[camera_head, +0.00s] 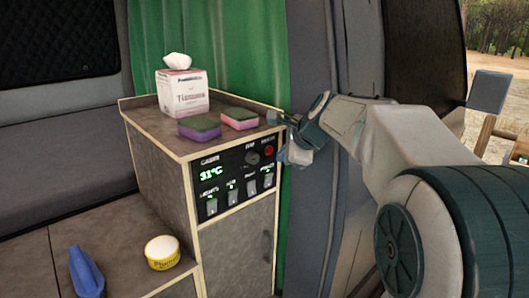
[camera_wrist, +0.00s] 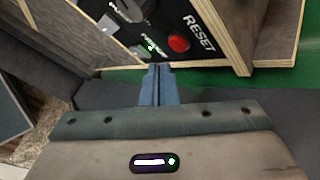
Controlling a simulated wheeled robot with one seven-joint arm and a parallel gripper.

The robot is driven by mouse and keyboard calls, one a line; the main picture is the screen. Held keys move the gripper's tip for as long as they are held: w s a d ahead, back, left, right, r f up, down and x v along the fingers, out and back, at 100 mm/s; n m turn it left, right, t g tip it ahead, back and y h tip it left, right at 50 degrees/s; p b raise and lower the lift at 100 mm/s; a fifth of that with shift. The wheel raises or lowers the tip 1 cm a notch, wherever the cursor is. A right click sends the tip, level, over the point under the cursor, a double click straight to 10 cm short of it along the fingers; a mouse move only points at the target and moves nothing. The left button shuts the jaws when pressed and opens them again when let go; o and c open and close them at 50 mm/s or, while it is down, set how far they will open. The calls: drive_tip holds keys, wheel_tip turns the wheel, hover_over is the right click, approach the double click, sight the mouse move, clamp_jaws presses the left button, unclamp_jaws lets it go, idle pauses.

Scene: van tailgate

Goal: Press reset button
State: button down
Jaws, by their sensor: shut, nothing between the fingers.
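The reset button is a round red button (camera_head: 269,150) at the upper right of the black control panel (camera_head: 236,172) on the cabinet's front. In the wrist view the red button (camera_wrist: 179,44) shows beside the word RESET, just above and right of my fingertips. My gripper (camera_head: 281,153) is close to the panel's right side in the head view. In the wrist view its blue-grey fingers (camera_wrist: 159,68) are together, pointing at the panel, with nothing between them. I cannot tell the exact gap between fingertips and panel.
A tissue box (camera_head: 182,93) and two sponges (camera_head: 199,127) (camera_head: 239,118) sit on the cabinet top. A yellow tub (camera_head: 162,252) and a blue bottle-like object (camera_head: 86,272) stand on the lower surface at left. Switches (camera_head: 233,194) line the panel below the button. A green curtain (camera_head: 215,50) hangs behind.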

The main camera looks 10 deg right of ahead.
drive_tip(key=s+d, duration=0.1)
drive_tip(key=s, duration=0.1)
drive_tip(key=s+d+b, duration=0.1)
drive_tip(key=s, duration=0.1)
drive_tip(key=shift+d, duration=0.4)
drive_tip(key=shift+s, duration=0.1)
drive_tip(key=s+f+n+g+h, duration=0.1)
drive_tip(key=s+f+n, duration=0.4)
drive_tip(key=s, duration=0.4)
drive_tip(key=s+a+f+n+g+h, duration=0.1)
drive_tip(key=s+f+n+g, duration=0.1)
drive_tip(key=s+f+n, duration=0.4)
drive_tip(key=s+f+n+g+h, duration=0.1)
drive_tip(key=s+f+n, duration=0.5)
drive_tip(key=s, duration=0.6)
drive_tip(key=shift+a+f+n+g, duration=0.2)
drive_tip(key=shift+n+g, duration=0.4)
drive_tip(key=shift+n, duration=0.6)
drive_tip(key=shift+d, duration=0.1)
drive_tip(key=shift+w+a+h, duration=0.3)
drive_tip(key=shift+w+a, duration=0.3)
drive_tip(key=shift+a, duration=0.2)
